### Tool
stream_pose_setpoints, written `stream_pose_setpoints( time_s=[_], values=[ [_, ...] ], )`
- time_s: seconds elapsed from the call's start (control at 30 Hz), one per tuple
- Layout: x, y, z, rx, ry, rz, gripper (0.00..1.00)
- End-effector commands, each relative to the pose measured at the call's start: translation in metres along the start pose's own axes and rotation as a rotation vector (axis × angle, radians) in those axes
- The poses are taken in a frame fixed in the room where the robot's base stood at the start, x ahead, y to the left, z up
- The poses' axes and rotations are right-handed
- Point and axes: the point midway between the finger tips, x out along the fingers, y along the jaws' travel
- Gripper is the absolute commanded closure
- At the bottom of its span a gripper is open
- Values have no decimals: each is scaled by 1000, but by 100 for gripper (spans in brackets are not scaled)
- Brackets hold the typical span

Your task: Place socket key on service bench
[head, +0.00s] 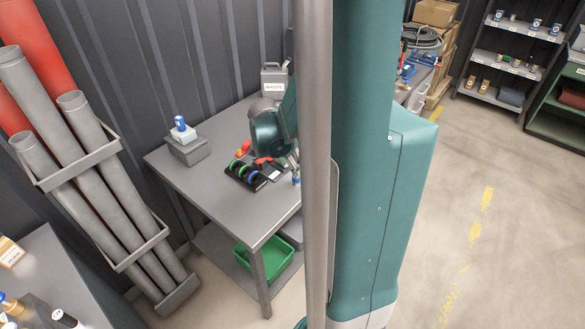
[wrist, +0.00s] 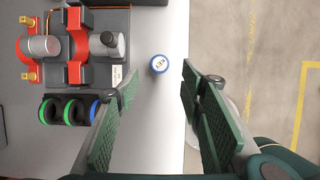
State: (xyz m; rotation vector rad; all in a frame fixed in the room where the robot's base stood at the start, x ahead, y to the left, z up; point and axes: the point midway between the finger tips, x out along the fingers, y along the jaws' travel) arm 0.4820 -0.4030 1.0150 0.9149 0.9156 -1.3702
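A round white cap with a blue rim, marked KEY (wrist: 159,64), shows in the wrist view over the grey bench top near its edge. It looks like the top of the socket key; its lower part is hidden. In the head view a small blue item (head: 296,179) near the bench's right side may be the same key. My gripper (wrist: 160,82) is open, its green-padded fingers to either side below the cap, apart from it. The grey bench (head: 215,190) stands by the wall; my column hides its right part.
A holder with green and blue rings (head: 246,174) and a red-and-grey fixture (wrist: 75,45) sit beside the key. A grey WASTE can (head: 273,80) and a grey box (head: 188,148) with a blue-capped item stand at the back. The bench's front left is clear.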

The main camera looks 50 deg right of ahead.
Motion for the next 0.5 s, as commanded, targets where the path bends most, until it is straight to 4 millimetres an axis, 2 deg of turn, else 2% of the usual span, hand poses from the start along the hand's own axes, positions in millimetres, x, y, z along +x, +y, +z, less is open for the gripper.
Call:
stream_pose_setpoints(
  time_s=[0.2,0.5],
  values=[
    [-18,0,0,-1,0,1,61],
    [-24,0,0,-1,0,0,61]
  ],
)
